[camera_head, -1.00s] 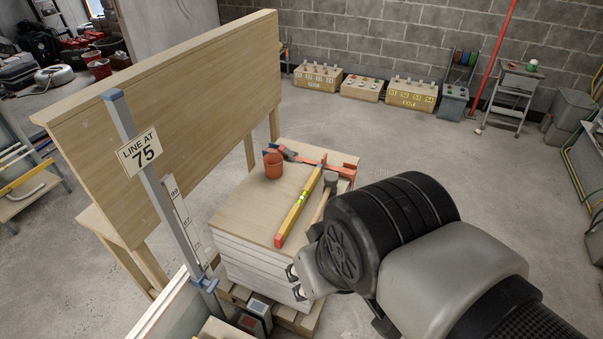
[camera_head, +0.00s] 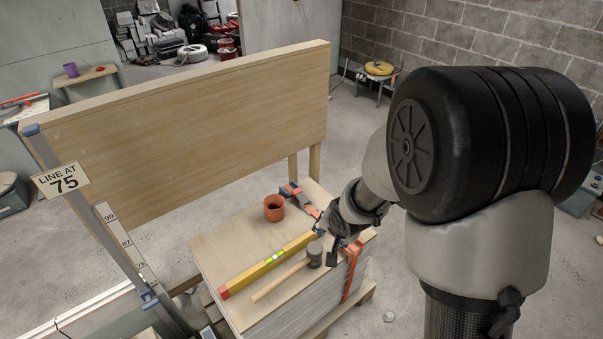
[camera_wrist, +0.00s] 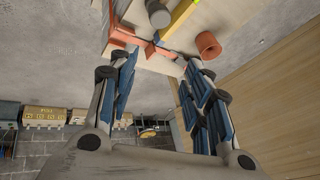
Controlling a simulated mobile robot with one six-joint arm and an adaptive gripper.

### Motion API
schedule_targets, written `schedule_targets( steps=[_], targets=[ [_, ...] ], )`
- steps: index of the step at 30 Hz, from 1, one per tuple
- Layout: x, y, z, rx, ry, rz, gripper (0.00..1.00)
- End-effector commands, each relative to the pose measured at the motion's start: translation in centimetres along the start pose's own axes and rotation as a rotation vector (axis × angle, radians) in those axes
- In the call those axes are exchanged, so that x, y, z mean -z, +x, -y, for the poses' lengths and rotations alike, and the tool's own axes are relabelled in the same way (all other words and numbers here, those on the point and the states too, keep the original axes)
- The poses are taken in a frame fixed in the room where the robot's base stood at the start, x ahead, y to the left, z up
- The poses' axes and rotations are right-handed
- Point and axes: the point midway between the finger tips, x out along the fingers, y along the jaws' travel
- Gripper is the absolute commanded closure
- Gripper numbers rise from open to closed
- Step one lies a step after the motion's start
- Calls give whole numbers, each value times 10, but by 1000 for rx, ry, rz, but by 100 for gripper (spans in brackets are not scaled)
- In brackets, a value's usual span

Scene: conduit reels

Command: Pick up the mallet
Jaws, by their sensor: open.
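The mallet (camera_head: 281,280) lies on the board-topped stack (camera_head: 232,247), its grey head towards my gripper and its pale wooden handle pointing to the lower left. Its grey head (camera_wrist: 159,13) shows at the top of the wrist view, beyond my fingertips. My gripper (camera_head: 327,243) is open and empty, close to the mallet head in the head view. In the wrist view, my gripper (camera_wrist: 157,58) has its two blue-padded fingers spread apart, with an orange bar clamp between and beyond them. I cannot tell the exact gap to the mallet.
A yellow spirit level (camera_head: 262,268) lies right beside the mallet. An orange cup (camera_head: 274,208) stands behind it. The orange clamp (camera_head: 352,268) is at the stack's right edge. A tall wooden panel (camera_head: 190,130) stands at the left. Open floor lies to the right.

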Motion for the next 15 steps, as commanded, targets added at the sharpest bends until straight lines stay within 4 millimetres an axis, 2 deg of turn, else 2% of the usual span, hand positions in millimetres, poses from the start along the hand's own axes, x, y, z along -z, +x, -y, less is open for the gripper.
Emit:
schedule_targets(
  steps=[1,6,10,15],
  targets=[
    [-12,25,1,12,38,29,55],
    [-54,96,8,93,199,103,55],
    [-90,133,7,141,307,167,55],
    [-120,156,4,175,396,222,55]
  ],
)
